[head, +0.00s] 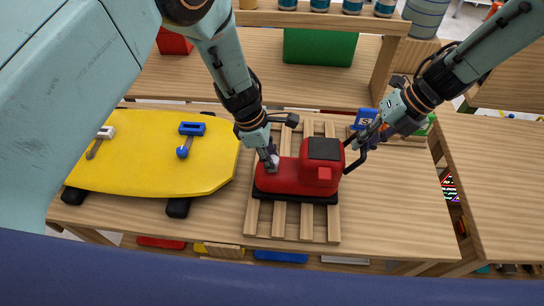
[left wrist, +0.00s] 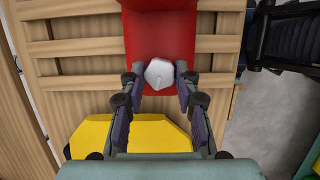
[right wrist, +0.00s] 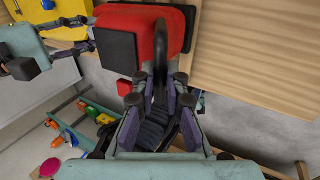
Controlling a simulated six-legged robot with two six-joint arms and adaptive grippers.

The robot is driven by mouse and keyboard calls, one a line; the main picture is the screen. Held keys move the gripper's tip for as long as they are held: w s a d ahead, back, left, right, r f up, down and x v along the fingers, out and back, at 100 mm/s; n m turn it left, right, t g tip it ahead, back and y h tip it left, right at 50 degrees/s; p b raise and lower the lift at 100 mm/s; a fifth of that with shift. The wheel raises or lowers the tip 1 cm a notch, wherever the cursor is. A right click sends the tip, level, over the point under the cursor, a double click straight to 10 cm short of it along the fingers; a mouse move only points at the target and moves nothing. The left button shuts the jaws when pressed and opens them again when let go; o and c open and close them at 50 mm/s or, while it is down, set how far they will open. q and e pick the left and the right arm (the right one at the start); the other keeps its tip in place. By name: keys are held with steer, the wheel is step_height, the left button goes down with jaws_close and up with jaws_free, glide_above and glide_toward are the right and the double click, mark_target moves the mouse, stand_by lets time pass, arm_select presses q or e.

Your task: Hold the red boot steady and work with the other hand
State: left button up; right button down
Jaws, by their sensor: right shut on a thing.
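The red boot (head: 300,175), with a black sole and a black square top, lies on a slatted wooden rack. A white faceted knob (left wrist: 159,73) sits on its toe. My left gripper (head: 270,160) is over the toe; in the left wrist view its fingers are apart on either side of the knob, with small gaps visible. My right gripper (head: 354,158) is at the heel end. In the right wrist view its fingers are closed around a dark loop (right wrist: 160,50) at the back of the boot (right wrist: 174,28). The fingers partly hide the loop.
The slatted rack (head: 321,228) rests on the wooden table (head: 395,215). A yellow board (head: 135,150) with blue and white fittings stands to the left. A blue box (head: 363,118) is behind my right gripper. The table is clear front right; a shelf runs behind.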

arm_select(q)
steer(key=shift+c, duration=1.2)
steer(key=m+g, duration=0.1)
steer(key=m, duration=0.2)
steer(key=shift+c, duration=0.2)
steer(key=shift+w+m, duration=0.1)
steer(key=shift+m, duration=0.3)
steer(key=shift+d+m+g, duration=0.1)
steer(key=shift+m+g, duration=0.3)
steer(key=shift+m, duration=0.8)
steer(key=shift+m+y, duration=0.3)
steer(key=m, duration=0.3)
steer(key=shift+w+m+g+y, duration=0.1)
steer(key=shift+m+g+y, duration=0.2)
steer(key=shift+g+y, duration=0.1)
